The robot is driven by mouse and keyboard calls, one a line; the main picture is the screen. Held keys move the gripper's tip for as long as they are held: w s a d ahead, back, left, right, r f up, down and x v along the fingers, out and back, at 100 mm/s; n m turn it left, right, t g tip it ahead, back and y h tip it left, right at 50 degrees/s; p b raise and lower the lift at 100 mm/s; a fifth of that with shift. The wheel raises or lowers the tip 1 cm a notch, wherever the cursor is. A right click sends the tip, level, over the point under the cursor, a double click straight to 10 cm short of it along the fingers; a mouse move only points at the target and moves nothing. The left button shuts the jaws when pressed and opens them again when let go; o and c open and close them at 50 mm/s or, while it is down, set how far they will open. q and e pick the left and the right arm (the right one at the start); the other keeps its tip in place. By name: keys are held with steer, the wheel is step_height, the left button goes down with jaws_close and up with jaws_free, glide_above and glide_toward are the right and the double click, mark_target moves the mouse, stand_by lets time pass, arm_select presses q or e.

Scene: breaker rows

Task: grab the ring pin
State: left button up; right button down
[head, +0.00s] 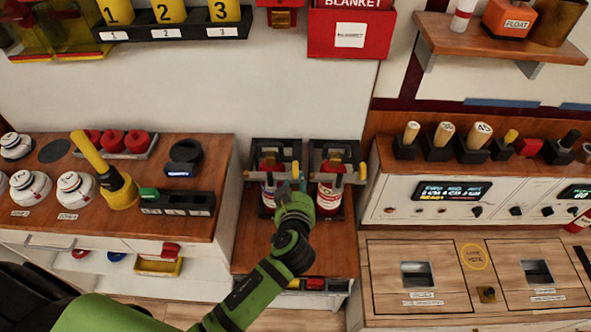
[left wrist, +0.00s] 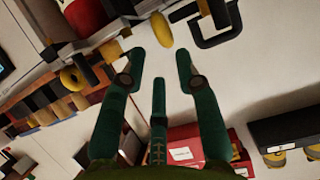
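Two red fire extinguishers stand in black brackets on a wooden-topped unit in the head view, a left one (head: 268,166) and a right one (head: 329,197). My left gripper (head: 292,183) is in front of and between them, partly hiding the left one. A red extinguisher body (left wrist: 85,18) shows at the upper left. My right gripper is not in view.
The left counter (head: 100,228) holds white detectors, a yellow handled tool (head: 120,190) and a black tray. The right console (head: 400,195) carries several knobbed handles and displays. A red blanket box (head: 349,36) hangs on the wall above the extinguishers.

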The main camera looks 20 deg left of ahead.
mark_target(297, 173)
arm_select(q)
steer(key=p+x, duration=0.2)
steer(key=x, duration=0.3)
steer(key=shift+w, duration=0.2)
steer(key=shift+w+a+f, duration=0.15)
steer(key=shift+w+f, duration=0.2)
steer(key=shift+w, duration=0.05)
jaws_close()
